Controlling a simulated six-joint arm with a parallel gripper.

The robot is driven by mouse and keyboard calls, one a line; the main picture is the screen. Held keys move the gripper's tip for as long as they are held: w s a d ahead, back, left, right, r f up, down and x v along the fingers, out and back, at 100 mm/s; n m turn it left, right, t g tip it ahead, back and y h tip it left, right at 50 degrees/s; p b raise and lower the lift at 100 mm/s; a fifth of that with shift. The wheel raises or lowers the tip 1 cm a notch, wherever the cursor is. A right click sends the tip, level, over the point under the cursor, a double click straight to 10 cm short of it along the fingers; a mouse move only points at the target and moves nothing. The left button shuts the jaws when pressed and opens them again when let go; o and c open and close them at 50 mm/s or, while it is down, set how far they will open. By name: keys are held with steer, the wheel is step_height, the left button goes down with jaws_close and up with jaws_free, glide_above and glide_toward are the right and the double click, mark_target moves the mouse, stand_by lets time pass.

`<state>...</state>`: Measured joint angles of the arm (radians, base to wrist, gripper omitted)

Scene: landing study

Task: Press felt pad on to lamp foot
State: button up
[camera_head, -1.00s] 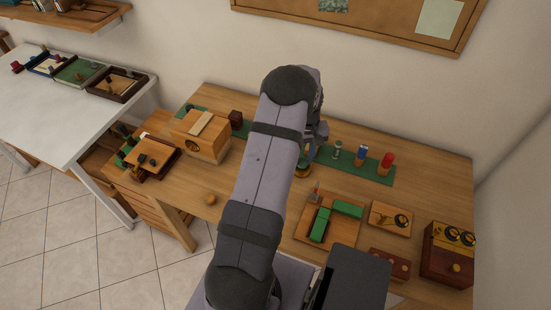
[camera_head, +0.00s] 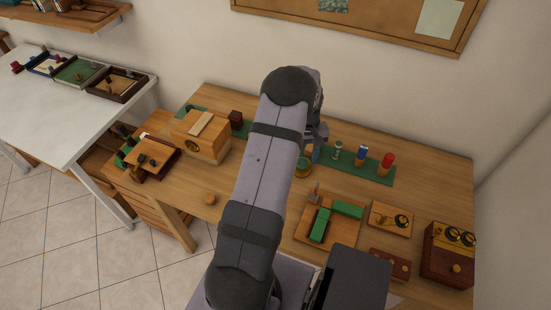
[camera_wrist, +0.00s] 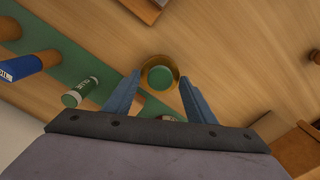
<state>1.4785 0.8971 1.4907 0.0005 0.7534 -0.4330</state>
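The lamp foot (camera_wrist: 174,67) is a round brass piece with a raised rim, seen from above in the wrist view. A green disc, apparently the felt pad (camera_wrist: 159,78), lies inside its rim; I cannot tell how firmly it sits. In the head view the lamp foot (camera_head: 303,174) stands on the bench just right of my arm, partly hidden. My gripper (camera_wrist: 160,77) is open, its two blue fingers spread on either side of the lamp foot in the wrist view. Nothing is held between them. The height of the fingertips above the foot is unclear.
A green mat (camera_head: 350,163) runs along the back with a small green-and-white bottle (camera_wrist: 80,92), a blue-topped piece (camera_head: 361,154) and a red-topped piece (camera_head: 386,161). A wooden tray (camera_head: 343,232) with green blocks is in front. A wooden box (camera_head: 203,140) stands left.

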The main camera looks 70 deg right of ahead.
mark_target(302, 162)
steer(key=shift+r+b, duration=1.15)
steer(key=shift+r, duration=2.55)
steer(key=shift+w, duration=0.1)
steer(key=w+a+r+n, duration=0.2)
steer(key=w+a+n, duration=0.1)
steer(key=w+a, duration=0.8)
steer(key=w+a+r+n, duration=0.2)
steer(key=w+a+n, duration=0.1)
steer(key=w+a, duration=0.8)
steer(key=s+a+n, duration=0.2)
steer(key=a+n, duration=0.1)
steer(key=a, duration=1)
steer(key=s+a+n, duration=0.2)
steer(key=a+n, duration=0.1)
steer(key=a, duration=1)
steer(key=shift+s+a+f, duration=0.2)
steer(key=shift+s+a, duration=0.05)
steer(key=shift+s, duration=0.1)
